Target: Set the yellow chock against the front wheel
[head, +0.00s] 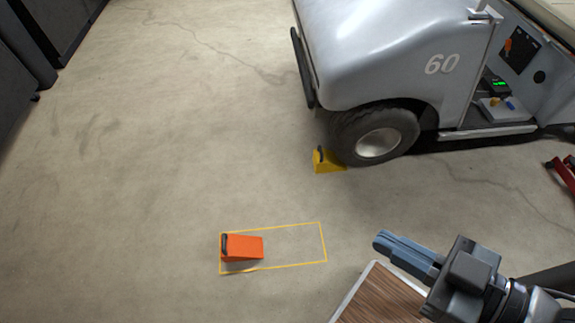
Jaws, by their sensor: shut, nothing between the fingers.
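The yellow chock (327,161) sits on the floor at the left side of the cart's front wheel (376,138). It appears to touch the tyre, though the exact contact is hard to see. A dark handle shows at its left end. My gripper (383,241) is at the lower right, with its blue-grey fingers shut and nothing between them. It is well apart from the yellow chock, and bare floor shows between them.
An orange chock (245,247) lies in the left part of a yellow outlined rectangle (325,243) on the floor. The silver cart (385,55) marked 60 fills the upper right. A wood-topped surface (378,300) is below my gripper. Red equipment (563,172) stands at right. Left floor is clear.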

